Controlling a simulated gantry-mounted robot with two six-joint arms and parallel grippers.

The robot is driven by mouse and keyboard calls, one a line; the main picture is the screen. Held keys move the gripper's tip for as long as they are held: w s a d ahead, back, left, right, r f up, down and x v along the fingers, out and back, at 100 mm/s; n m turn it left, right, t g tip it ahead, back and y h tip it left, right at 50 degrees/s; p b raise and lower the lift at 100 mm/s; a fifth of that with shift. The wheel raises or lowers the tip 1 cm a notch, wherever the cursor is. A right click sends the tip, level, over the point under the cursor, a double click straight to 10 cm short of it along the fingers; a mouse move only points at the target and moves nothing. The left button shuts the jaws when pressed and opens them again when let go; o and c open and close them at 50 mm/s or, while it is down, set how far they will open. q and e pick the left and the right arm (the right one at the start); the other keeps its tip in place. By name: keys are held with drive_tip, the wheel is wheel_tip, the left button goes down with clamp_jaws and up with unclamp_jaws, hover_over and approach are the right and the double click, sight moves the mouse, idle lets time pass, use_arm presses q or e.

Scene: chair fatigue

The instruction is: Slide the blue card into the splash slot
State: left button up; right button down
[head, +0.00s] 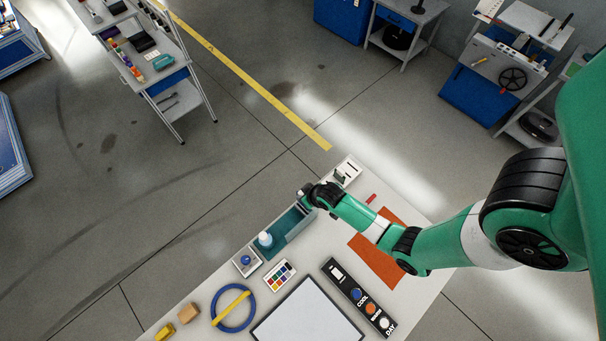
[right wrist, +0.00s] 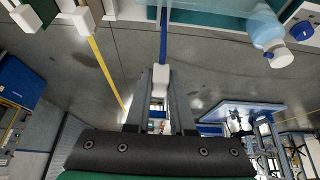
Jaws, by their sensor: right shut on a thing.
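My right gripper (head: 307,194) is over the far end of the teal tray (head: 290,232) in the head view. In the right wrist view its two fingers (right wrist: 161,82) are shut on the blue card (right wrist: 163,38), which shows nearly edge-on as a thin blue strip. I cannot make out the card in the head view. A white block with dark slots (head: 347,170) stands at the table's far corner, just right of the gripper and apart from it. No splash label is readable. My left gripper is not in view.

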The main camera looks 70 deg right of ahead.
drive_tip(key=shift+f+b, duration=1.25)
drive_tip(key=shift+f, duration=0.6)
drive_tip(key=shift+p, duration=0.35)
drive_tip(key=shift+f+b, duration=1.8)
drive_tip(key=shift+f, duration=0.2)
drive_tip(key=c, duration=0.7)
unclamp_jaws()
drive_tip(key=shift+r, duration=0.1)
drive_tip(key=p+v, duration=0.7)
drive_tip(key=v, duration=0.3)
drive_tip(key=shift+a+r, duration=0.1)
drive_tip(key=shift+r, duration=0.3)
drive_tip(key=shift+s+a+r+p, duration=0.15)
drive_tip(key=shift+s+r+p, duration=0.1)
drive_tip(key=shift+s+p, duration=0.1)
